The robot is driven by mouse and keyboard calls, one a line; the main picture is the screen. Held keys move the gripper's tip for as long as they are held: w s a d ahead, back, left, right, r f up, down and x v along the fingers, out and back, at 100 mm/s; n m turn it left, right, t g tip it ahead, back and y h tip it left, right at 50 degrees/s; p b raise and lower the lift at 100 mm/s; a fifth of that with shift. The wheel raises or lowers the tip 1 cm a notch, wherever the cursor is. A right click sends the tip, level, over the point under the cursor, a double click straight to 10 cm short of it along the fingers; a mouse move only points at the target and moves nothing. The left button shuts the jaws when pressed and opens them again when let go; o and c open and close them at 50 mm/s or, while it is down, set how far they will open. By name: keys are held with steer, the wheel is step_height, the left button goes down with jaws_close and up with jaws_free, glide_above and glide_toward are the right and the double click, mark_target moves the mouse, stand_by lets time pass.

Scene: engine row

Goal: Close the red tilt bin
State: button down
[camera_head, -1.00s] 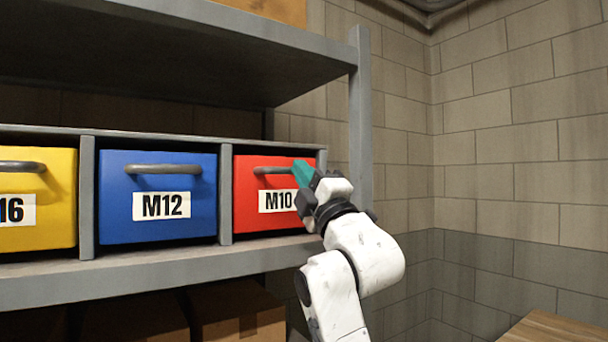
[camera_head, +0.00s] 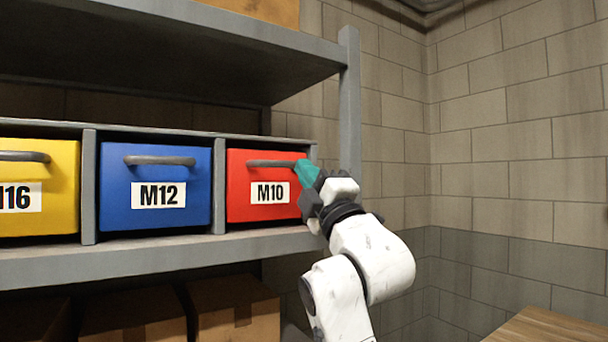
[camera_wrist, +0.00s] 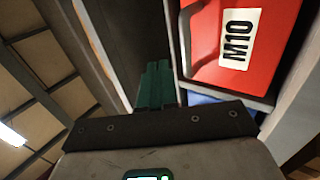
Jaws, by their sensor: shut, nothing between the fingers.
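The red tilt bin (camera_head: 262,207), labelled M10, sits in the right-hand compartment of the shelf row, its front upright and roughly level with the neighbouring bins. It has a grey bar handle (camera_head: 270,163) near its top. My gripper (camera_head: 304,170) has teal fingers, shut with nothing between them. It is at the right end of the red bin's front, close to the handle's right end; I cannot tell whether it touches. In the wrist view the shut fingers (camera_wrist: 158,84) are beside the red front (camera_wrist: 262,50), which shows the M10 label.
A blue M12 bin (camera_head: 155,205) and a yellow M16 bin (camera_head: 45,205) stand left of the red one. A grey upright post (camera_head: 349,100) is just right of it. Cardboard boxes (camera_head: 235,310) lie below. A wooden surface (camera_head: 555,328) is at lower right.

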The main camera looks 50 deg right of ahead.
steer(key=s+a+f+b, duration=0.1)
steer(key=s+a+b, duration=0.1)
steer(key=s, duration=0.6)
steer(key=shift+f, duration=0.15)
steer(key=shift+a, duration=0.1)
